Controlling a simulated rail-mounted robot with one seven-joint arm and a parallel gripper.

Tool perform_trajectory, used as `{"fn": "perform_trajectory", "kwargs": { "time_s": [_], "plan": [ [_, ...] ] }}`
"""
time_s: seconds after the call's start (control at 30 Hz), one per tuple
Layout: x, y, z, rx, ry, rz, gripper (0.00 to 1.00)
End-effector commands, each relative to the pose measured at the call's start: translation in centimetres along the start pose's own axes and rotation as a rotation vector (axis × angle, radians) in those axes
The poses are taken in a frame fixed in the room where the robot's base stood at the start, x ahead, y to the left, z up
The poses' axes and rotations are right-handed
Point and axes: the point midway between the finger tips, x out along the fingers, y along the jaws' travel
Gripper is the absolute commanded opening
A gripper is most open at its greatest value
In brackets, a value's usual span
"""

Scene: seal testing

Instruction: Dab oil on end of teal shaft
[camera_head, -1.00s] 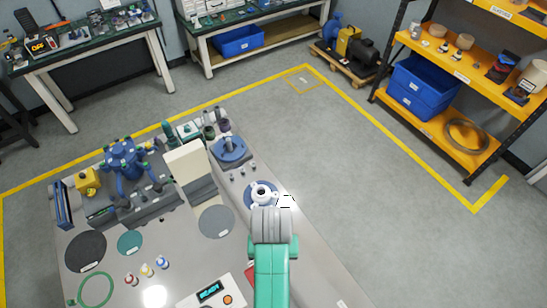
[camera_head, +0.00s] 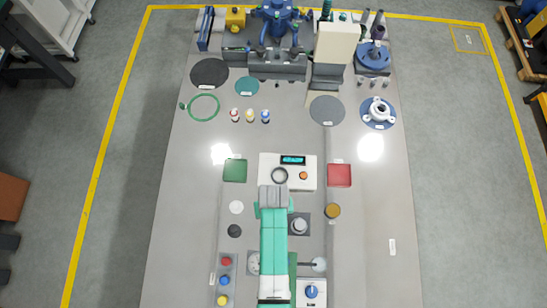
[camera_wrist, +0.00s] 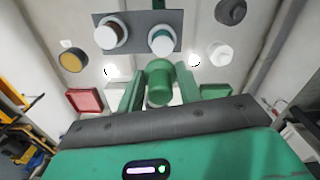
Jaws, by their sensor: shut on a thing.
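My gripper (camera_head: 273,205) is over the front middle of the bench, seen from above. In the wrist view its two green fingers are shut on a green cylindrical piece (camera_wrist: 160,84); I cannot tell if this is the teal shaft. Just beyond the piece, a grey block (camera_wrist: 138,26) holds two white cups. The left cup (camera_wrist: 112,36) has a brown top, the right cup (camera_wrist: 162,42) a teal one. The held piece appears near the right cup; I cannot tell if they touch. In the head view my arm hides part of the block (camera_head: 304,216).
A white device with a lit screen (camera_head: 291,160) lies just behind my gripper. A green pad (camera_head: 235,171) and a red pad (camera_head: 339,175) flank it. An amber disc (camera_head: 333,211) lies to the right. Tall fixtures (camera_head: 335,45) stand at the back. The right bench side is mostly clear.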

Motion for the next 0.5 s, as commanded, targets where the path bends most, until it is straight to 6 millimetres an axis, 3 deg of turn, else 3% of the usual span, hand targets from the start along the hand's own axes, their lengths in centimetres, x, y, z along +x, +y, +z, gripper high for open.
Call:
{"fn": "perform_trajectory", "kwargs": {
  "time_s": [0.33, 0.5],
  "plan": [
    [1.1, -0.1, 0.3, -0.004, 0.000, -0.001, 0.17],
    [2.7, -0.1, 0.3, -0.004, 0.000, -0.001, 0.17]
  ]
}}
